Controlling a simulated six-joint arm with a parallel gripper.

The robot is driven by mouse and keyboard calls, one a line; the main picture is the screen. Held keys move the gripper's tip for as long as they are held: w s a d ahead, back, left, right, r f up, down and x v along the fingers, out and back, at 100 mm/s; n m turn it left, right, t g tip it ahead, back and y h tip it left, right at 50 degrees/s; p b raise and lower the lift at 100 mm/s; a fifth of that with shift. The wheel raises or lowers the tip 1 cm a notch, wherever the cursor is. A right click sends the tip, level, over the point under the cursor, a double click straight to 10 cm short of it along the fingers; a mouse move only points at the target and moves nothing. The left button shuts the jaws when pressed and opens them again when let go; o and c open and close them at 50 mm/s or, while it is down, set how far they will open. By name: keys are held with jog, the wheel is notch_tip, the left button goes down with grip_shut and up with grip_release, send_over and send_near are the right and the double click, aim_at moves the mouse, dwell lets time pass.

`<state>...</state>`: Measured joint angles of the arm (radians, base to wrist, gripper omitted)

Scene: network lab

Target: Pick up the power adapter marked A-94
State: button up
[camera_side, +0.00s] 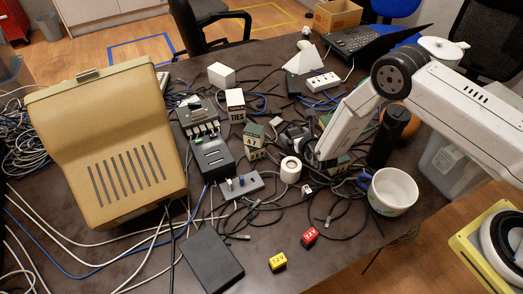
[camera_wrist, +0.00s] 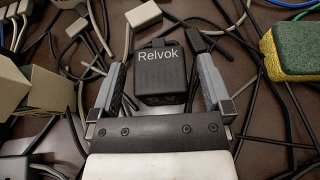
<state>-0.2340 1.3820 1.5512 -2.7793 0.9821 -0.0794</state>
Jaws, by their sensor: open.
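In the wrist view a black block marked "Relvok" (camera_wrist: 161,75) lies between the fingers of my gripper (camera_wrist: 160,88). The fingers are open, one on each side of the block. No A-94 mark is readable on any thing in either view. In the side view my arm comes in from the right and its end hides most of the gripper. Dark objects (camera_side: 297,133) lie just left of the arm's end there, too small to identify.
A yellow and green sponge (camera_wrist: 290,45) lies at the right in the wrist view, with cables all around. In the side view a white mug (camera_side: 392,192), a black cylinder (camera_side: 388,135), a white tape roll (camera_side: 291,170) and a cube marked 47 (camera_side: 254,140) stand near.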

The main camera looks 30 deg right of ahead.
jog(key=shift+w+d+f, duration=0.1)
jog(key=shift+w+f, duration=0.15)
jog(key=shift+w, duration=0.35)
grip_shut()
